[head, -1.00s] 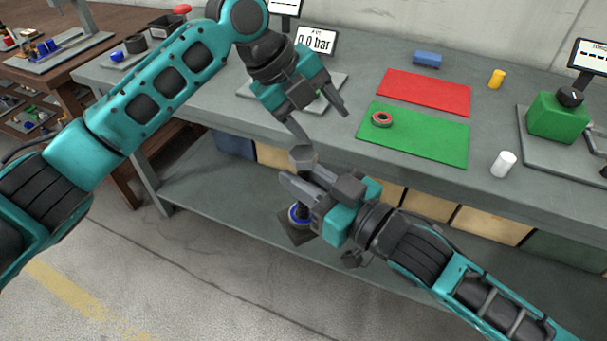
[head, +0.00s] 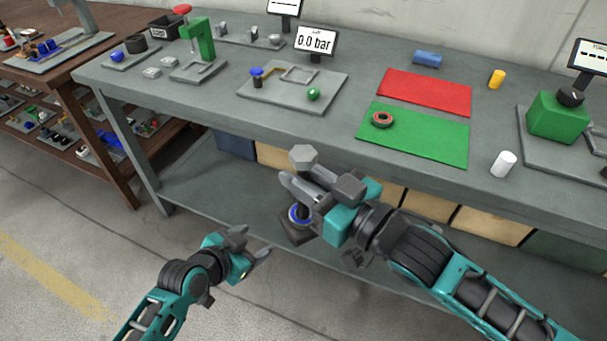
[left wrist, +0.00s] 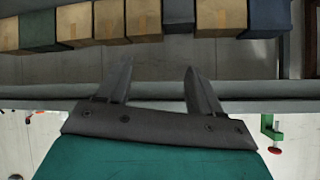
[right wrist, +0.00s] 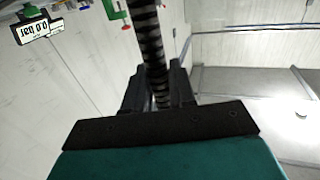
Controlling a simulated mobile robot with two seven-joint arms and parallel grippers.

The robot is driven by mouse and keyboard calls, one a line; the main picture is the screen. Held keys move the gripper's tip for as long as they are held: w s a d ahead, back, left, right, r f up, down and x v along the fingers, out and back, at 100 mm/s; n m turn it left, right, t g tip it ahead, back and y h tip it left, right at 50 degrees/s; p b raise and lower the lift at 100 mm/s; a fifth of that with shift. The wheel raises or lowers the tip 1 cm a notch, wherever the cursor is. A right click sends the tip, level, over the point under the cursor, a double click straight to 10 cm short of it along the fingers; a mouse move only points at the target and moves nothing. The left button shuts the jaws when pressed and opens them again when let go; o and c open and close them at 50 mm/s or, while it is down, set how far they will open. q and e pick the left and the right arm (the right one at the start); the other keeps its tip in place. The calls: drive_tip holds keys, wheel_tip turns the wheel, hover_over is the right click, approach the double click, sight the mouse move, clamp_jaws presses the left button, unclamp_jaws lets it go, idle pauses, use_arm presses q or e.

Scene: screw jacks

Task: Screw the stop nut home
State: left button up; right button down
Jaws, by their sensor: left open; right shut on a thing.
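The screw jack stands upright in front of the bench, with a dark base (head: 297,234), a blue ring (head: 298,215) and a grey hexagonal piece (head: 303,157) on top, which looks like the stop nut. My right gripper (head: 303,184) is shut on the jack's upright below the hexagonal piece. In the right wrist view the threaded spindle (right wrist: 149,38) runs between the fingers. How far the nut is from the end of its thread cannot be told. My left gripper (head: 255,244) is open and empty, low and to the left of the jack; its fingers (left wrist: 157,72) are apart.
Floor left of my left gripper is clear.

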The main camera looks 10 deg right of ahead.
use_arm(q)
drive_tip(key=s+a+n+t+y, duration=0.2)
drive_tip(key=s+a+n+y, duration=0.2)
drive_tip(key=s+a+n, duration=0.3)
drive_tip(key=s+a, duration=0.5)
drive_tip(key=s, duration=0.1)
drive_tip(key=shift+f+y, duration=0.3)
drive_tip(key=shift+s, duration=0.1)
